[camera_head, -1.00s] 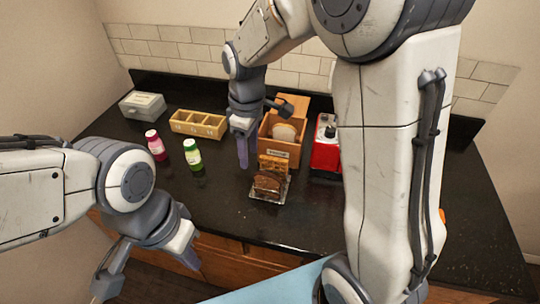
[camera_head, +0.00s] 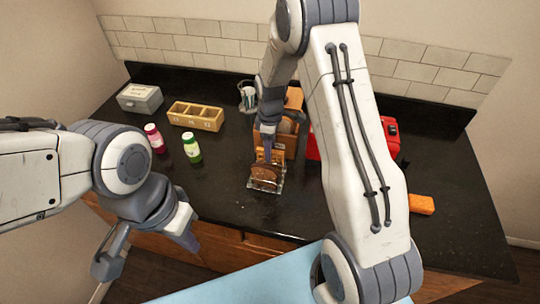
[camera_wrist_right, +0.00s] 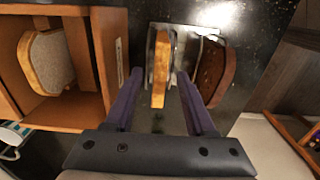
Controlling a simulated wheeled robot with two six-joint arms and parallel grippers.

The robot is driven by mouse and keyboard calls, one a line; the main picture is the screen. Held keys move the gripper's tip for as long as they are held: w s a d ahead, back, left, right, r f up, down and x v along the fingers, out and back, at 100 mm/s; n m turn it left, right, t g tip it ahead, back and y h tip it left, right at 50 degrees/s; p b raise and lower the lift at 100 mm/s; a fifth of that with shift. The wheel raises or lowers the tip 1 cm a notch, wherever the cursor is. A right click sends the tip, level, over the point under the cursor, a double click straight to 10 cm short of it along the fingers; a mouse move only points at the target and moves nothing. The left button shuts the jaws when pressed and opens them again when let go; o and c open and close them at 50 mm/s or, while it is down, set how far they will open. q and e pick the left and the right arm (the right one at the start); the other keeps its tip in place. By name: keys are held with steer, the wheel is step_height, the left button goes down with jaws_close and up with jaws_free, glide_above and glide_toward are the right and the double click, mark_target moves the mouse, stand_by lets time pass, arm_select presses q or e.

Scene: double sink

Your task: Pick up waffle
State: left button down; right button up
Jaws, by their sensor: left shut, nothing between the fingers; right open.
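The waffle (camera_wrist_right: 161,68) stands on edge in a small clear rack, golden brown. In the right wrist view it lies between the two fingers of my right gripper (camera_wrist_right: 158,95), which is open, with a gap on each side. In the head view the waffle (camera_head: 276,157) is partly hidden behind my right gripper (camera_head: 267,150), which is just above it. A dark brown bread slice (camera_head: 264,178) stands in the same rack (camera_head: 277,188), in front of the waffle.
A wooden bread box (camera_wrist_right: 75,120) with a slice inside is close beside the right gripper. A red appliance (camera_head: 390,138) and an orange block (camera_head: 421,204) are to the right. Two bottles (camera_head: 192,147), a yellow divided box (camera_head: 196,116) and a grey box (camera_head: 139,98) are left.

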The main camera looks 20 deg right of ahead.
steer(key=shift+f, duration=0.8)
jaws_close()
steer(key=shift+r, duration=0.1)
